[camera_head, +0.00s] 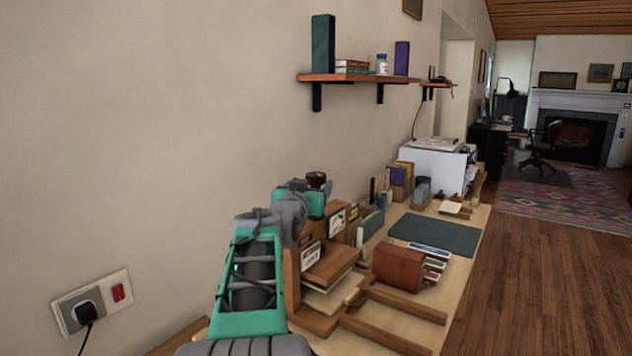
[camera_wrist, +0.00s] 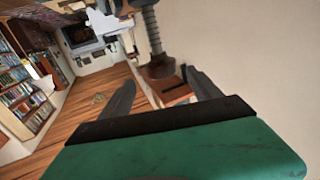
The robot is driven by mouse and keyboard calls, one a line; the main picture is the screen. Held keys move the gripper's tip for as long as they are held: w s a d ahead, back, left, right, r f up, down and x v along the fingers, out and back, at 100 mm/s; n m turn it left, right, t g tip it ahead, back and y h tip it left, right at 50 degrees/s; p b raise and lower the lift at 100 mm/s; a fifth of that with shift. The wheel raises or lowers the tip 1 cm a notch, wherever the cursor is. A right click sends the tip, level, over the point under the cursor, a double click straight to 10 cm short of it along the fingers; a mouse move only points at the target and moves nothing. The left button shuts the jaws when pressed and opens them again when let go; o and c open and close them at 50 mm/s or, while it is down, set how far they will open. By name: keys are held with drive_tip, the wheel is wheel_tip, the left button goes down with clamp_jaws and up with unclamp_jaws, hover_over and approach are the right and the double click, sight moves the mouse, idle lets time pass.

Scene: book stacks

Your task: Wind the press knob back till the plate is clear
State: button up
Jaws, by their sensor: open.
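The press knob (camera_head: 316,180) is dark and round, and stands just past my arm in the head view. In the wrist view, which looks upside down, the knob (camera_wrist: 157,70) sits on a grey threaded screw (camera_wrist: 151,30). My gripper (camera_wrist: 159,77) is open, with the knob appearing between its two fingertips. I cannot tell whether either finger touches it. The press plate cannot be made out; my arm and the wooden desk pieces block that area.
The bench (camera_head: 462,228) runs along the wall with wooden organisers, a brown box (camera_head: 398,266), a dark green mat (camera_head: 435,233) and a white printer (camera_head: 432,165). A wall shelf (camera_head: 360,78) hangs above. Open floor lies to the right.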

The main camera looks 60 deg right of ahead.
sight(317, 181)
drive_tip(key=p+x, duration=0.1)
drive_tip(key=x, duration=0.6)
drive_tip(key=shift+w+d+f, duration=0.1)
drive_tip(key=shift+d, duration=0.05)
drive_tip(key=shift+c, duration=0.5)
drive_tip(key=c, duration=1.2)
drive_tip(key=shift+f+n+t+y+b, duration=0.2)
drive_tip(key=shift+n+t+y+b, duration=0.1)
drive_tip(key=shift+n+t+b, duration=0.55)
drive_tip(key=shift+c, duration=0.2)
drive_tip(key=shift+r+n+t+y+b, duration=0.1)
drive_tip(key=shift+n+t+y+b, duration=0.4)
drive_tip(key=shift+t, duration=0.65)
drive_tip(key=shift+n+t+y, duration=0.3)
drive_tip(key=shift+n+t, duration=0.25)
drive_tip(key=shift+t, duration=0.15)
drive_tip(key=o, duration=1.3)
drive_tip(key=shift+r, duration=0.1)
